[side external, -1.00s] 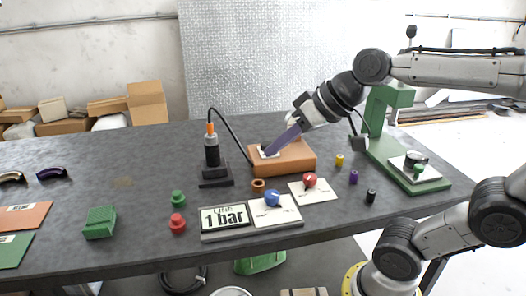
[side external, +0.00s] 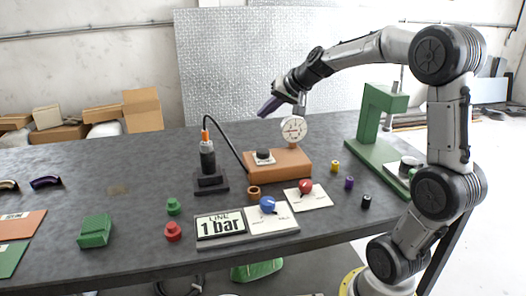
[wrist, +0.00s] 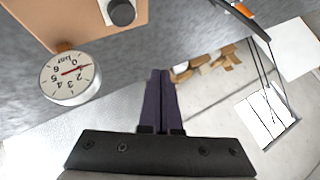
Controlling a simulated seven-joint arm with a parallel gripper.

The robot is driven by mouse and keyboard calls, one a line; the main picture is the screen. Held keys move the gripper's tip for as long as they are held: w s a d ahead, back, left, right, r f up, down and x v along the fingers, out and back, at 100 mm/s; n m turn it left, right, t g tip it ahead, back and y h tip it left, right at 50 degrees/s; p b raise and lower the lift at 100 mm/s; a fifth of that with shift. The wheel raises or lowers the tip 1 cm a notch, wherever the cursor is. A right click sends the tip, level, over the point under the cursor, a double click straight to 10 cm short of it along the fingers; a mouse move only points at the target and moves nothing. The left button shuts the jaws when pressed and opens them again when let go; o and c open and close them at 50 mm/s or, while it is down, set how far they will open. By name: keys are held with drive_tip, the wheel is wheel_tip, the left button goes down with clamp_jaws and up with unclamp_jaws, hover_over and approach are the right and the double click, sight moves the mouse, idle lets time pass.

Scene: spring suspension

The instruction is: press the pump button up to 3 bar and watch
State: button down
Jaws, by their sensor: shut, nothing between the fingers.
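The pump is an orange-brown block (side external: 285,164) with a black button (side external: 264,156) on a white plate. The button also shows at the top of the wrist view (wrist: 122,12). A round white gauge (side external: 293,129) stands at the block's back; in the wrist view the gauge (wrist: 70,82) appears upside down with a red needle, whose exact reading I cannot tell. My gripper (side external: 264,112), with dark purple fingers, is shut and empty, raised above and behind the block, clear of the button. Its fingers (wrist: 160,75) are together in the wrist view.
A black cylinder on a stand (side external: 208,160) with a cable is left of the block. Blue (side external: 268,205) and red (side external: 306,186) knobs sit on white plates in front. A green press frame (side external: 375,130) stands right. Several small coloured parts lie around; the table's left middle is mostly clear.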

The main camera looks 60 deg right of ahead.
sight(261, 150)
drive_tip(key=shift+f, duration=4.4)
drive_tip(key=shift+f, duration=0.15)
drive_tip(key=shift+f, duration=0.25)
drive_tip(key=shift+f, duration=1)
drive_tip(key=shift+r, duration=1.35)
drive_tip(key=shift+r, duration=2.5)
